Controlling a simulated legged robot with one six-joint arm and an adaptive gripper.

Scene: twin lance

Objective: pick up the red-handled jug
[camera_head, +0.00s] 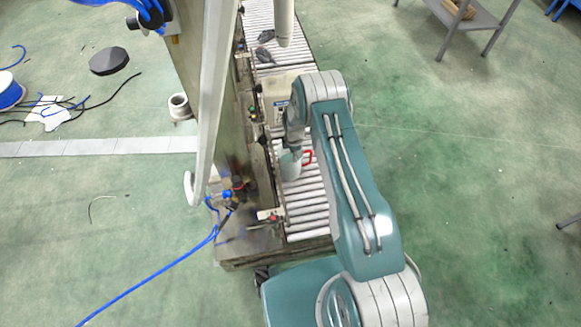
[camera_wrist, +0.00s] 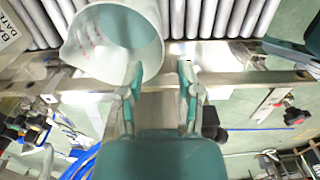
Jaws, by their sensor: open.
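The jug (camera_wrist: 82,45) is a pale, translucent cup with red markings, at the upper left of the wrist view; its open mouth faces the camera. In the head view the jug (camera_head: 289,166) is on the roller conveyor, with its red handle (camera_head: 307,157) on the right. The handle is not clear in the wrist view. My gripper (camera_wrist: 160,72) is open and empty. Its left finger overlaps the jug's lower right edge in the wrist view; I cannot tell whether they touch. The right finger is clear of the jug.
The roller conveyor (camera_head: 307,210) runs beneath, with a metal side rail (camera_wrist: 240,78) close to my fingers. A beige box (camera_head: 277,103) stands farther along the conveyor. A blue hose (camera_head: 150,275) lies on the floor at left. Open green floor is at right.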

